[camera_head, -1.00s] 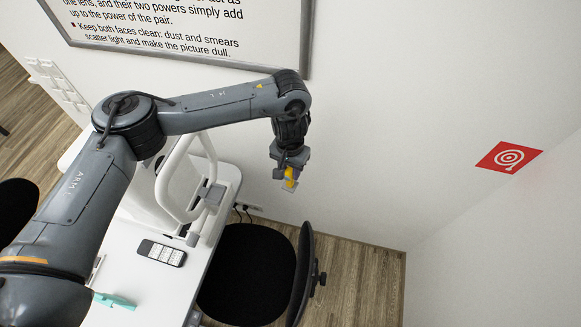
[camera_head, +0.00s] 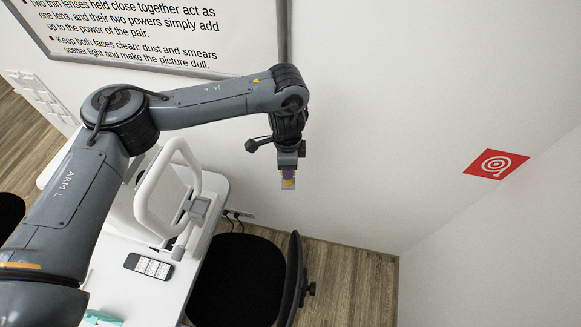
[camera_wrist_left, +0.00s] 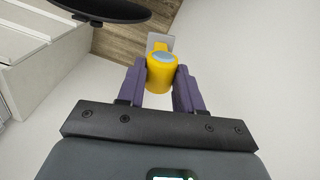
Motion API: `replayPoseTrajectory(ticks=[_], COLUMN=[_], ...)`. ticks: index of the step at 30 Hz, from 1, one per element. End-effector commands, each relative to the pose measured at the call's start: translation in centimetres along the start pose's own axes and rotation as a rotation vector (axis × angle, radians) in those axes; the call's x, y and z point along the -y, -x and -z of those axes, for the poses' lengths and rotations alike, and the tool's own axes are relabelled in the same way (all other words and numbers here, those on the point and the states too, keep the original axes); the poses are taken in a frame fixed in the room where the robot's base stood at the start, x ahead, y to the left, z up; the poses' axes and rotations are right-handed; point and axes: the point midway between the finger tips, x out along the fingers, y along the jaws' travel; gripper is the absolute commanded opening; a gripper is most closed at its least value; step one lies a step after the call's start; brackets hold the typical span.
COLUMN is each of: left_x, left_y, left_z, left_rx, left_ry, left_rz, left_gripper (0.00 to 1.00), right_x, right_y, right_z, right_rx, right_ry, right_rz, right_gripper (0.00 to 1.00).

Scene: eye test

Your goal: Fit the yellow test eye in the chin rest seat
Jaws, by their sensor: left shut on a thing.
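The yellow test eye (camera_wrist_left: 160,75) is a short yellow cylinder with a blue-grey round end, and a pale flat plate shows beyond it. My left gripper (camera_wrist_left: 160,84) is shut on it, with one purple finger on each side. In the head view the left gripper (camera_head: 289,170) points down, and a little of the yellow test eye (camera_head: 288,183) shows at its tips, in the air right of the desk. The white chin rest frame (camera_head: 144,206) stands on the desk, left of the gripper and apart from it. A grey block (camera_head: 197,208) is on its right side; whether this is the seat I cannot tell.
The white desk (camera_head: 196,258) carries a dark remote-like device (camera_head: 149,266) and a teal thing (camera_head: 101,319). A black chair (camera_head: 240,275) stands right of the desk. A framed text board (camera_head: 150,38) and a red target sign (camera_head: 496,164) are on the walls.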

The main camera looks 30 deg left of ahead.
Motion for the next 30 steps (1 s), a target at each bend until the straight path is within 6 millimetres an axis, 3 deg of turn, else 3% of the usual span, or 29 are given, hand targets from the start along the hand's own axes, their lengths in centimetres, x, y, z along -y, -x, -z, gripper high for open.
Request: replayPoseTrajectory(ticks=[6, 10, 15, 21, 30], left_x=[-0.2, -0.8, -2.1, -3.2, -4.2], left_y=[0.2, -0.2, -0.8, -1.3, -1.9], left_z=[-7.9, -13.6, -20.2, -24.1, -27.1], left_rx=[0.002, 0.002, 0.003, 0.003, 0.005], left_ry=[-0.327, -0.380, -0.321, -0.278, -0.248], left_rz=[-0.005, -0.006, -0.007, -0.005, -0.003], left_gripper=[0.18, 0.18, 0.18, 0.18, 0.18], right_x=[-0.2, -0.3, -0.5, -0.4, -0.3], right_y=[2.7, 4.0, 5.2, 5.8, 6.3], right_z=[0.9, 1.3, 1.8, 1.9, 2.1], right_rx=[-0.002, -0.002, -0.003, -0.003, -0.003], right_ry=[0.003, 0.008, 0.010, 0.010, 0.004], right_rz=[-0.004, -0.007, -0.010, -0.009, -0.004], right_gripper=[0.43, 0.43, 0.43, 0.43, 0.43])
